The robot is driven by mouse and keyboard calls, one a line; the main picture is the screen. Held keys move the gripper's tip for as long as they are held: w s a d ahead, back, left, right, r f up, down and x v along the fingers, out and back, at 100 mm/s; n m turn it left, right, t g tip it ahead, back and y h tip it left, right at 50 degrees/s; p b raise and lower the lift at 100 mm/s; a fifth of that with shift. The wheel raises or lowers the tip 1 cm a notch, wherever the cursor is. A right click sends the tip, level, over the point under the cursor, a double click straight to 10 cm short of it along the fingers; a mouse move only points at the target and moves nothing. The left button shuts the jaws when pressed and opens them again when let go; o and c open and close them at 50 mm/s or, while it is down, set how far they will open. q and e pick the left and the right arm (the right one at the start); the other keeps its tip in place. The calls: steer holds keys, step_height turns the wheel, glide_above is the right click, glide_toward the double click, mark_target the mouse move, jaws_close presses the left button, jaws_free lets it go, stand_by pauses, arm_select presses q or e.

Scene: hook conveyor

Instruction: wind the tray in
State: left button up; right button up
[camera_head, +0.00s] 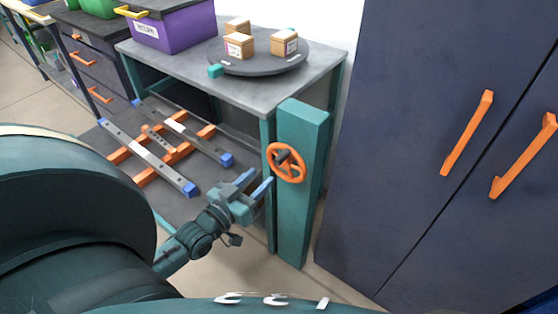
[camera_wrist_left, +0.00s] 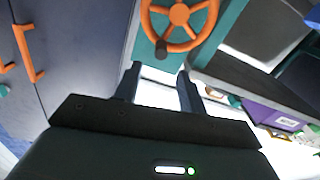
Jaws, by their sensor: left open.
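An orange handwheel (camera_head: 288,163) with a dark knob is mounted on a teal post (camera_head: 301,200) at the table's corner. It also shows in the wrist view (camera_wrist_left: 180,14), ahead of the fingers, with the dark knob (camera_wrist_left: 161,48) at its lower rim. My left gripper (camera_head: 254,184) is open and empty, just left of and below the wheel, apart from it. An orange frame with grey, blue-ended rails (camera_head: 147,157) lies low under the table; I cannot tell whether it is the tray. My right gripper is not in view.
The grey tabletop (camera_head: 142,55) carries a dark round plate (camera_head: 262,67) with small boxes and a purple bin (camera_head: 180,31). A dark blue cabinet (camera_head: 400,120) with orange handles stands close on the right. Drawers (camera_head: 87,62) stand at the back left.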

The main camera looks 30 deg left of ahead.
mark_target(276, 162)
arm_select(q)
steer(key=w, duration=0.8)
steer(key=shift+w+d, duration=0.25)
steer(key=shift+w, duration=0.1)
steer(key=shift+c, duration=0.5)
jaws_close()
